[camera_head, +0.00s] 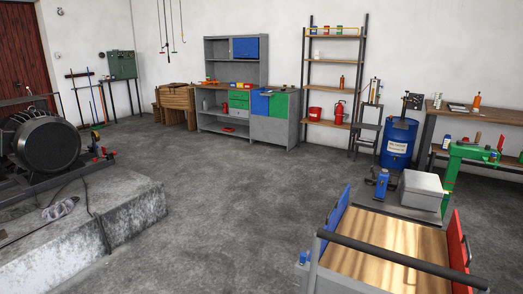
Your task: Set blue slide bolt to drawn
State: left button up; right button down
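I cannot make out for certain which part is the blue slide bolt. A small blue fitting (303,258) sits low at the left side of a wooden-decked cart (385,243), near its blue side panel (335,221). It is too small to tell whether it is a bolt or how it is set. Neither of my grippers is in view.
The cart has a dark handle bar (395,261) and a red side panel (458,245). Beyond it stand a grey box (421,190), a blue tool (382,183) and a blue barrel (398,144). A concrete plinth (100,215) lies left. The middle floor is clear.

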aim_at(303, 256)
jog(key=k+l+u, duration=0.1)
jog(key=l+u, duration=0.25)
jog(key=k+l+u, duration=0.15)
jog(key=l+u, duration=0.2)
jog(key=l, duration=0.1)
